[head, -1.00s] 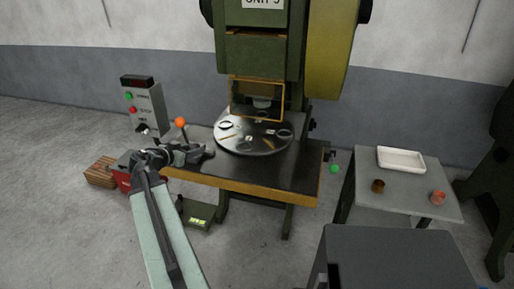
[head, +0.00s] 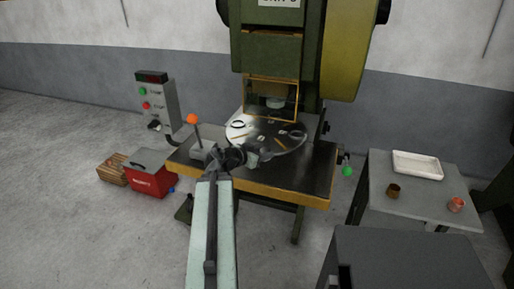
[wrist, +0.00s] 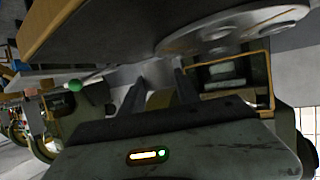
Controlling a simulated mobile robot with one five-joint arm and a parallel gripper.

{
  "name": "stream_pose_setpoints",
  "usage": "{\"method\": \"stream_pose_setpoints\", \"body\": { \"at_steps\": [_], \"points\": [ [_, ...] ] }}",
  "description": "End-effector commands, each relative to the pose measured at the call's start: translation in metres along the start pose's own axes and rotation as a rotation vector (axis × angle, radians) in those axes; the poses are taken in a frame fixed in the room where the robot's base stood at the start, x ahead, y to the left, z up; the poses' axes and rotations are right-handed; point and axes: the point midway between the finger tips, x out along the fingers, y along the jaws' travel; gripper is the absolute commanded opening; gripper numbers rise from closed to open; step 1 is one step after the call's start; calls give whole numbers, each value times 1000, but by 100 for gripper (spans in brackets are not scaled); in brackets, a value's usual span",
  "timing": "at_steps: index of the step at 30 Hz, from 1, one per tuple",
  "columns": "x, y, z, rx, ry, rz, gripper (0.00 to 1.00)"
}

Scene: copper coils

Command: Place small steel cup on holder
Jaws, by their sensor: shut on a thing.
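My gripper (head: 252,158) is at the front edge of the round steel plate (head: 268,148) on the press table. It is shut on a small greyish thing, which I take for the small steel cup (wrist: 160,97); it is mostly hidden between the fingers in the wrist view. The plate carries dark rings, one at the left (head: 238,125) and one at the right (head: 297,134). I cannot tell which part is the holder. The plate also shows at the top of the wrist view (wrist: 215,35).
The green press with a yellow guard frame (head: 270,78) stands over the plate. An orange-knobbed lever (head: 193,119) is left of my arm. A side table (head: 375,208) at right holds a white tray (head: 417,166), a brown cup (head: 393,191) and a copper coil (head: 456,205).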

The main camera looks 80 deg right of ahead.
Motion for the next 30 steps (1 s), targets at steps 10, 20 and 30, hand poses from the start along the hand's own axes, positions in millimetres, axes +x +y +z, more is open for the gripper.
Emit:
{"method": "stream_pose_setpoints", "body": {
  "at_steps": [10, 20, 30],
  "points": [
    [57, -80, -13, -1, 1, -6, 0],
    [90, -126, -22, 0, 1, -5, 0],
    [102, -125, 10, 0, 1, -5, 0]
  ]
}}
